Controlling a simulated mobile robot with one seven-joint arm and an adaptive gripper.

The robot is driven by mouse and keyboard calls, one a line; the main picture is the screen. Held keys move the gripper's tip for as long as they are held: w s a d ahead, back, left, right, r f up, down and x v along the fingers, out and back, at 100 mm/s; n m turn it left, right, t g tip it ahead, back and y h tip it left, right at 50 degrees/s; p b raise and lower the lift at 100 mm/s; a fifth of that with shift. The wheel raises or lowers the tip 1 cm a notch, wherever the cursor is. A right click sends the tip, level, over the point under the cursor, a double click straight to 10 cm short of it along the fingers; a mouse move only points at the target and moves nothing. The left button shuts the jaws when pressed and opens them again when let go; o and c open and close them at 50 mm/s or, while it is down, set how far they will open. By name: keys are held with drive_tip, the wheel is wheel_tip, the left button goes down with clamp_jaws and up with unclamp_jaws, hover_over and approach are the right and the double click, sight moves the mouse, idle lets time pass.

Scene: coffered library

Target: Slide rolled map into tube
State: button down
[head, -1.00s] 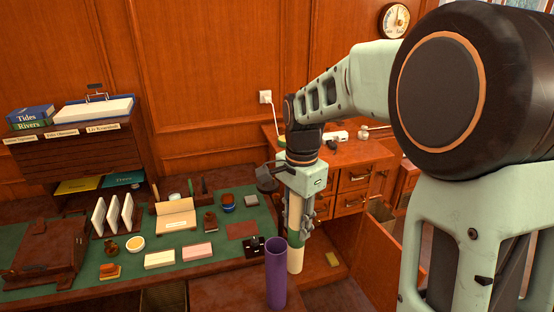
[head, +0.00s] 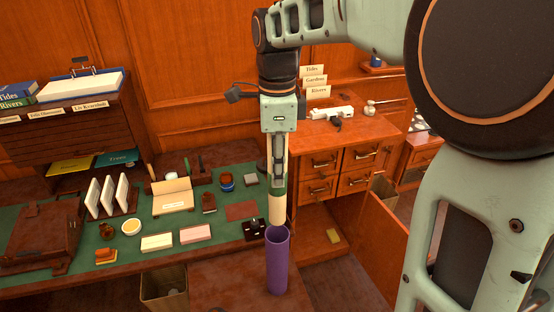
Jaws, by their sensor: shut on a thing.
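The rolled map (head: 277,208) is a cream roll with a green band. It hangs upright below my gripper (head: 278,168), which is shut on its upper part. The purple tube (head: 277,265) stands upright with its open mouth up, on a brown surface at the front. In the head view the map's lower end shows right at the tube's far rim, roughly in line with the mouth. I cannot tell whether it is just above the mouth or slightly behind it. The gripper's fingers are partly hidden by the map and the palm.
A desk with a green top (head: 150,233) holds card blocks, a stamp and small boxes to the left. A wooden drawer cabinet (head: 340,160) stands behind on the right, with an open door (head: 382,228). A waste bin (head: 163,290) stands left of the tube.

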sight(277, 200)
drive_tip(key=shift+f+b, duration=6.9)
drive_tip(key=shift+f, duration=3)
drive_tip(key=shift+s+d+f+b, duration=0.1)
drive_tip(key=shift+s+f+b, duration=0.1)
drive_tip(key=shift+f+b, duration=0.3)
drive_tip(key=shift+s+d+f+b, duration=0.1)
drive_tip(key=shift+s+f+b, duration=0.15)
drive_tip(key=shift+f, duration=0.35)
drive_tip(key=c, duration=1.7)
unclamp_jaws()
drive_tip(key=shift+f, duration=0.1)
drive_tip(key=shift+c, duration=0.2)
drive_tip(key=o, duration=0.3)
drive_tip(key=shift+w+a+f, duration=0.15)
drive_tip(key=shift+w+f, duration=0.05)
drive_tip(key=shift+w, duration=0.2)
drive_tip(key=shift+o, duration=0.2)
drive_tip(key=shift+r, duration=0.3)
wheel_tip(277, 200, up, 12)
drive_tip(key=shift+r, duration=0.1)
